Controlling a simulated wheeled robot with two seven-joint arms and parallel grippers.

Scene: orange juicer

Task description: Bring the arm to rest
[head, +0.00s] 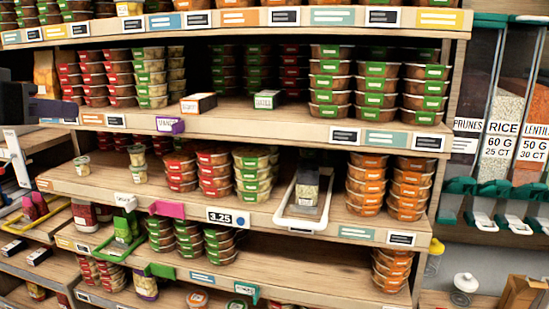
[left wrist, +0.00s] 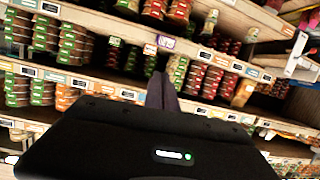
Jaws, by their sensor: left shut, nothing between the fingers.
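My left gripper (head: 70,109) comes in at the left edge of the head view, dark and held in front of the shelving's left side. In the left wrist view its two fingers (left wrist: 162,92) stand together beyond the black gripper body, shut and empty. They appear apart from the goods behind them. My right gripper is in neither view. No juicer or orange shows.
Wooden shelves (head: 290,128) hold stacked tubs, including orange-labelled tubs (head: 409,188) and green-labelled tubs (head: 330,80). A white tray (head: 301,222) holds a dark-topped pack. Bulk dispensers (head: 505,110) stand at the right. Open shelf space (head: 290,265) lies low in the middle.

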